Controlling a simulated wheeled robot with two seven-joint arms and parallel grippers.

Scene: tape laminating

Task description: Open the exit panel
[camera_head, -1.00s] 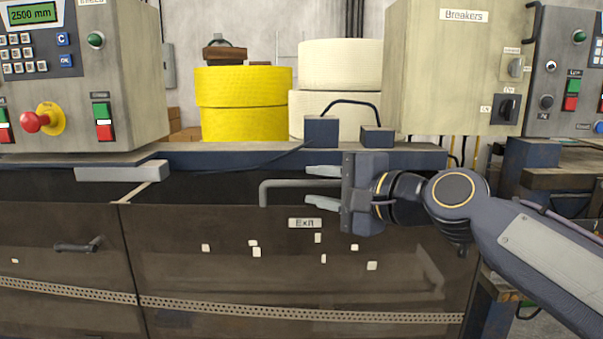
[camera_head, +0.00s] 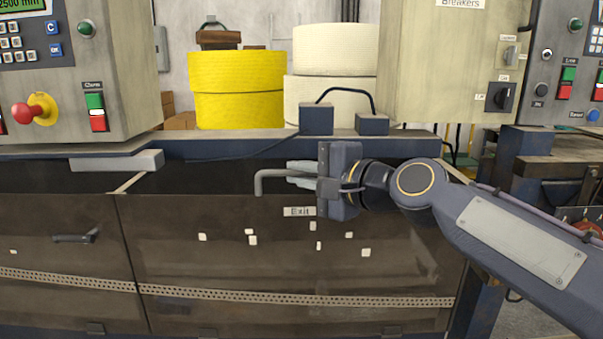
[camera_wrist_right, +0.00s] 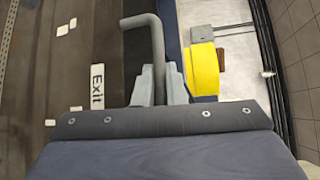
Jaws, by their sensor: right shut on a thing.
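The exit panel (camera_head: 190,255) is a brown, see-through panel on the machine's front, marked by a white "Exit" label (camera_head: 300,211). It looks upright, and I cannot tell whether it stands slightly ajar. Its grey bent bar handle (camera_head: 258,185) is near the panel's top edge. My right gripper (camera_head: 300,175) comes in from the right and is shut on the handle. In the right wrist view, the handle (camera_wrist_right: 143,21) passes between the two grey fingers of the right gripper (camera_wrist_right: 160,85). My left gripper is not in view.
A second panel with a dark handle (camera_head: 77,236) is at the left. A control box with a red stop button (camera_head: 27,112) stands above it. Yellow rolls (camera_head: 238,88) and a breaker cabinet (camera_head: 425,60) stand behind the machine's top edge.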

